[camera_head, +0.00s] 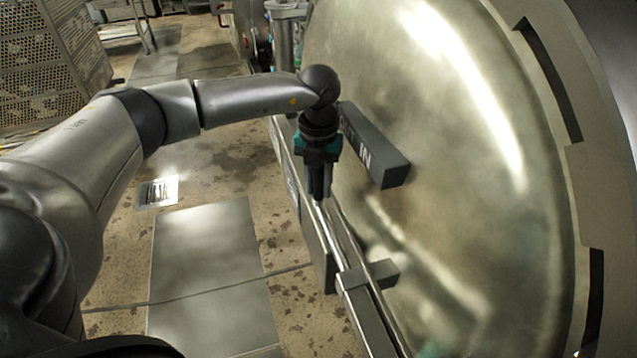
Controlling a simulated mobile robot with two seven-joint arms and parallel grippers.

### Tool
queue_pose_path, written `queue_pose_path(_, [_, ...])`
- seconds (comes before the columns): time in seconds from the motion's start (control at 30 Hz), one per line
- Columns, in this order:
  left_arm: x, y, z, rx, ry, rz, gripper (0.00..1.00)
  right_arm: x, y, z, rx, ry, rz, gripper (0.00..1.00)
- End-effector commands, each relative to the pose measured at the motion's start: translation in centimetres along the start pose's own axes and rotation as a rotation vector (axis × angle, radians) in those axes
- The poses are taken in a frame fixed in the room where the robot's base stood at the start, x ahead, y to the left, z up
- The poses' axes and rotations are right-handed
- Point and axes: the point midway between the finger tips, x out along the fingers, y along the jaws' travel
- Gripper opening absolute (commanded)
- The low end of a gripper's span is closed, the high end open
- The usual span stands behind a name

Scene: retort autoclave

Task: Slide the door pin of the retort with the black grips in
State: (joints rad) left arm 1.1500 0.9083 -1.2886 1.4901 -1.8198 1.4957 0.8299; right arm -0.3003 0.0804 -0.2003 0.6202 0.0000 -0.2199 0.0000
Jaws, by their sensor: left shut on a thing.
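The large round steel door (450,190) of the retort fills the right of the head view. A bright metal rod, the door pin (334,235), runs along the lower left of the door toward a grey bracket (368,276). My left gripper (319,194) points down and is shut on the pin's upper end. The fingers and wrist hide that end and any grip on it. I cannot tell how deep the pin sits in the bracket. My right gripper is not in view.
A dark block (376,153) with white lettering ending in "IN" sticks out from the door just right of my left gripper. A perforated metal crate (45,60) stands at the upper left. The stained floor (225,175) left of the door is open, with a small drain grate (157,192).

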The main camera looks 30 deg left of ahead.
Motion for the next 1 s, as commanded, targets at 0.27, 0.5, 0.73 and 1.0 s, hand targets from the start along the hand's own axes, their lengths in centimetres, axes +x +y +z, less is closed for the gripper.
queue_pose_path(0.27, [-0.05,0.01,0.02,0.000,0.000,0.000,0.00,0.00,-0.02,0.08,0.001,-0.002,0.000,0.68])
queue_pose_path(0.5, [-0.07,0.01,0.03,0.000,-0.001,0.000,0.00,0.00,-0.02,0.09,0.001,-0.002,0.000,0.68])
queue_pose_path(0.73, [-0.08,0.02,0.03,0.000,-0.001,0.000,0.00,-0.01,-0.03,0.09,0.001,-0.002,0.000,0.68])
queue_pose_path(1.0, [-0.10,0.02,0.04,-0.001,-0.001,0.000,0.00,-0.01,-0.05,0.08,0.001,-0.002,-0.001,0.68])
